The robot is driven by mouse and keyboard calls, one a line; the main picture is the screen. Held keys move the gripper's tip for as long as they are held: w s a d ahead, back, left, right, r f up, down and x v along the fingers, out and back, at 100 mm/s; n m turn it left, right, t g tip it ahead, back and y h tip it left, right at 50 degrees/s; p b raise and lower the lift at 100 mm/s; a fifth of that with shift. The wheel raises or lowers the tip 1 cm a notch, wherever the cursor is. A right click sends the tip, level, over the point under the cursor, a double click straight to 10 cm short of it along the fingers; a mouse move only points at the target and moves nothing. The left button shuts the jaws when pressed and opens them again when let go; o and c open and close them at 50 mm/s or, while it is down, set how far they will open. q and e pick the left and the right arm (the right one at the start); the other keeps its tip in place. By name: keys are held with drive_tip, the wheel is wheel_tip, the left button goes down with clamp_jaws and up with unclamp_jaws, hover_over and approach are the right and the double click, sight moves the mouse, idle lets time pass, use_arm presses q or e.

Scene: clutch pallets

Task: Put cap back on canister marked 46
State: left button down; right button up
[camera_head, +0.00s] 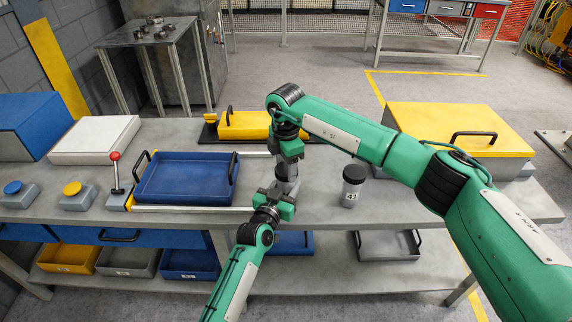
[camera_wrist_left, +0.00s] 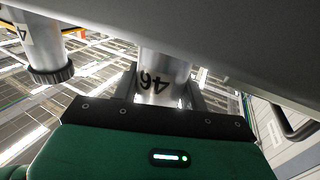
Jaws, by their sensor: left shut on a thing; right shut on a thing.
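The canister marked 46 (camera_wrist_left: 160,75) is a grey metal cylinder between the fingers of my left gripper (camera_wrist_left: 158,100) in the left wrist view. In the head view the same canister (camera_head: 287,172) stands upright on the workbench, partly covered by both grippers. My left gripper (camera_head: 273,200) is shut on it from the front. My right gripper (camera_head: 290,156) points down right above the canister, shut on the cap, which its fingers mostly hide. Whether the cap touches the canister's top cannot be told.
A second canister with a black cap (camera_head: 353,185), marked 41, stands close on the right. A blue tray (camera_head: 185,180) on rails lies left, a yellow box (camera_head: 245,124) behind, a large yellow-lidded case (camera_head: 455,130) right. My right arm spans the bench's right half.

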drive_tip(key=m, duration=1.1)
drive_tip(key=shift+w, duration=0.1)
drive_tip(key=o, duration=1)
drive_tip(key=shift+c, duration=0.2)
drive_tip(key=shift+r, duration=2.25)
drive_tip(key=shift+c, duration=0.4)
